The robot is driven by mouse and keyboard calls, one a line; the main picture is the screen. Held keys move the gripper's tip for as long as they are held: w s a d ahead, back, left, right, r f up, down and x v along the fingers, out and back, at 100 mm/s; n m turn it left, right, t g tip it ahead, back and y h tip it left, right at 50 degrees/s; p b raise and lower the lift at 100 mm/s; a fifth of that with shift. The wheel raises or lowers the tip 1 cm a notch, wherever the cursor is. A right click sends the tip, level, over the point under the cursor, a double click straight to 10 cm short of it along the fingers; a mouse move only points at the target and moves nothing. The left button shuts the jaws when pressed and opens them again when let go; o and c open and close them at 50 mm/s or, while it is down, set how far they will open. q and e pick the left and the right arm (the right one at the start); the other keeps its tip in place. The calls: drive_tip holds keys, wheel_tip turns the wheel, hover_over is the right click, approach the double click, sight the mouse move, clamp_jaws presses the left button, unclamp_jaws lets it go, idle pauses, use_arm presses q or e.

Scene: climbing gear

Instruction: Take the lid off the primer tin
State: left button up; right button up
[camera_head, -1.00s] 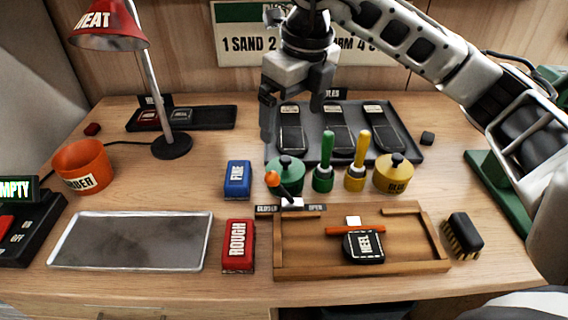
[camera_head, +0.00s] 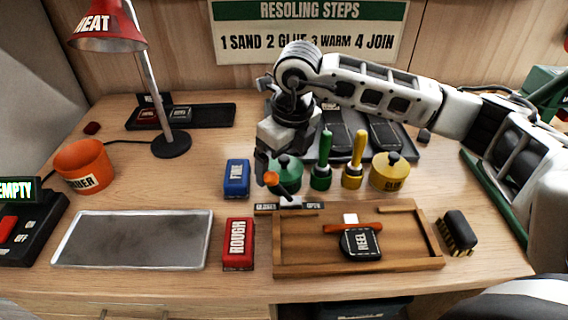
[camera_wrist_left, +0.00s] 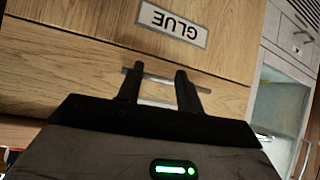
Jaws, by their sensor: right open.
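A round green tin (camera_head: 289,180) with a dark knob on its lid stands behind the wooden tray; its label is hidden, so I cannot read whether it is the primer. A yellow tin (camera_head: 390,177) marked GLUE stands to its right with its lid on. My right gripper (camera_head: 270,181) is open and points down at the left side of the green tin, covering part of it; I cannot tell whether it touches. My left gripper (camera_wrist_left: 158,82) shows only in its wrist view, with fingers apart and empty, facing a drawer front labelled GLUE (camera_wrist_left: 172,27).
Green (camera_head: 321,172) and yellow (camera_head: 353,174) brushes stand between the tins. A blue FINE block (camera_head: 237,178) is just left of the gripper. The wooden tray (camera_head: 285,258) holds a shoe part marked HEEL or REEL. A dark rack (camera_head: 408,156) is behind the tins.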

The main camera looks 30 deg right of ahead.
drive_tip(key=shift+c, duration=0.4)
drive_tip(key=c, duration=1)
drive_tip(key=shift+o, duration=0.2)
